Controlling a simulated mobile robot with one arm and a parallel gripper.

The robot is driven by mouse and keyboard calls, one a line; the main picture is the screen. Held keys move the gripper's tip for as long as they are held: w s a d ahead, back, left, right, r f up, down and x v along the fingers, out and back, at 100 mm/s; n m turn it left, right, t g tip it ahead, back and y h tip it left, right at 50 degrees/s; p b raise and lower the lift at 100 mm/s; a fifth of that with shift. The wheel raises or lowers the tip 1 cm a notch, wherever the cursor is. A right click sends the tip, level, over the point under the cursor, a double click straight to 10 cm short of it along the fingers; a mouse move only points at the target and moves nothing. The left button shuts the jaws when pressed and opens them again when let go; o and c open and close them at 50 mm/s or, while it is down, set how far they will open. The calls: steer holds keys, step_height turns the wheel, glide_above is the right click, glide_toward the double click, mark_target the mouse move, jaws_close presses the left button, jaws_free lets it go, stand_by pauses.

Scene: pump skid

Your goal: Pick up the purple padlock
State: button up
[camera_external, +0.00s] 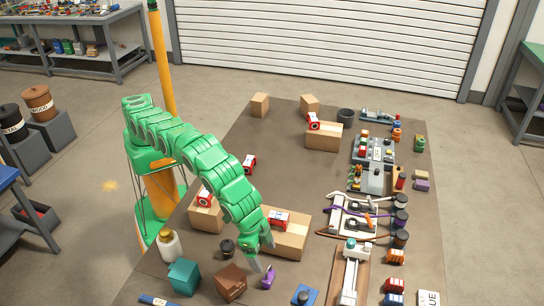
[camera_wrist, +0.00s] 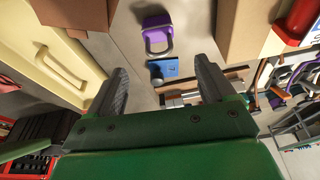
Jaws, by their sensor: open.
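The purple padlock (camera_external: 268,279) stands near the front of the brown mat, close beside my gripper (camera_external: 260,258) in the outside view. In the wrist view the padlock (camera_wrist: 156,22) shows at the top centre, its grey shackle towards the bottom of the picture. It lies beyond the fingertips of my gripper (camera_wrist: 160,66), roughly in line with the gap between them. The jaws are apart with nothing held between them. The padlock is clear of both fingers in the wrist view.
A brown box (camera_external: 230,282) and a teal box (camera_external: 184,277) stand left of the padlock. A cardboard box (camera_external: 287,238) is close behind it. A blue object (camera_external: 305,295) lies to its right. A wooden board with a white fixture (camera_external: 350,275) stands further right.

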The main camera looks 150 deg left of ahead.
mark_target(269, 275)
steer(key=shift+s+d+f+x, duration=0.1)
steer(key=shift+s+d+x, duration=0.1)
steer(key=shift+x, duration=1.7)
steer(key=shift+s+d+f+x, duration=0.1)
steer(key=shift+s+x, duration=0.05)
steer(key=shift+x, duration=1.75)
steer(key=shift+s+d+x, duration=0.2)
steer(key=shift+x, duration=1.75)
steer(key=shift+c, duration=0.3)
steer(key=c, duration=1.1)
steer(key=shift+r, duration=0.1)
steer(key=shift+d+r, duration=0.1)
steer(key=shift+r, duration=1.5)
steer(key=shift+s+d+r, duration=0.35)
steer(key=shift+s+r, duration=1.25)
steer(key=shift+s, duration=0.7)
steer(key=shift+s+d+r, duration=0.4)
steer(key=shift+s+r, duration=1.25)
steer(key=shift+s, duration=0.6)
steer(key=shift+s+d+r, duration=0.35)
steer(key=shift+s+r, duration=1.25)
steer(key=shift+s, duration=0.7)
